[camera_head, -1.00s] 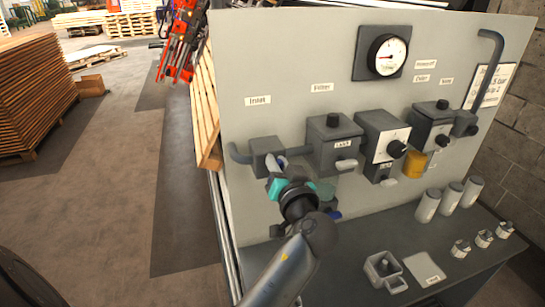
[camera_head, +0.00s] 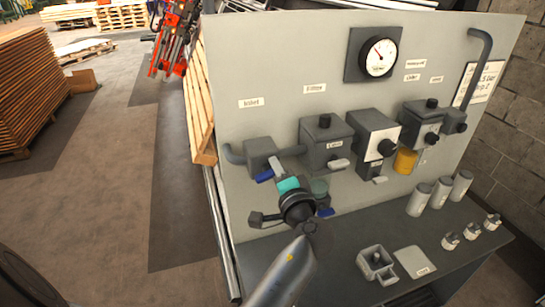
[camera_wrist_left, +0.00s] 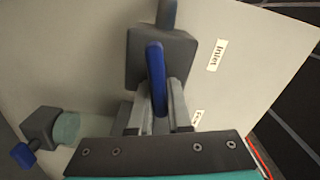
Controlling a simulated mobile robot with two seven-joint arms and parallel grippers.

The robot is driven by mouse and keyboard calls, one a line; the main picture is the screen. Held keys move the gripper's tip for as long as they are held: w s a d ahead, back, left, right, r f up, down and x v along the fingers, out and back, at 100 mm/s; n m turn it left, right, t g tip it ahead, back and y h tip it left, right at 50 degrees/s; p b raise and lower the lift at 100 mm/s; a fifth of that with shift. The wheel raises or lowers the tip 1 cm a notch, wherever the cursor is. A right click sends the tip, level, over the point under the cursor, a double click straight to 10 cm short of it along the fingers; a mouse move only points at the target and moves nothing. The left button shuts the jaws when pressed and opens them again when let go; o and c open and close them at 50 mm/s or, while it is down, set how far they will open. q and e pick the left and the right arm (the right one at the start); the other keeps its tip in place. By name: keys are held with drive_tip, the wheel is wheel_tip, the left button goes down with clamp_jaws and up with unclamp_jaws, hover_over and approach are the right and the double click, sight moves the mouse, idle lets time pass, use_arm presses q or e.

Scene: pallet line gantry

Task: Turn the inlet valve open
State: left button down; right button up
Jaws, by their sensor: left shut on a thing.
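The inlet valve (camera_head: 261,156) is a grey block on the pale panel, below the Inlet label (camera_head: 250,102). Its blue handle (camera_head: 266,176) shows in front of the block. In the left wrist view the blue handle (camera_wrist_left: 156,70) runs from the grey valve block (camera_wrist_left: 160,45) down between my fingers. My left gripper (camera_head: 282,178), with teal and dark parts, is at the handle. In the wrist view its two grey fingers (camera_wrist_left: 157,105) are shut on the handle, one on each side. My right gripper is not in view.
Grey units with pipes and a pressure gauge (camera_head: 379,56) continue to the right. The grey bench (camera_head: 340,235) below holds cylinders and small fittings.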

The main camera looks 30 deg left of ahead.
use_arm(q)
drive_tip(key=shift+w+f+m+p, duration=0.1)
drive_tip(key=shift+m+p, duration=0.45)
drive_tip(key=shift+m, duration=0.95)
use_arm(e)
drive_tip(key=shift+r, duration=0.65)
use_arm(q)
drive_tip(key=c, duration=0.9)
unclamp_jaws()
drive_tip(key=shift+f, duration=0.15)
drive_tip(key=shift+o, duration=0.2)
drive_tip(key=shift+f, duration=0.1)
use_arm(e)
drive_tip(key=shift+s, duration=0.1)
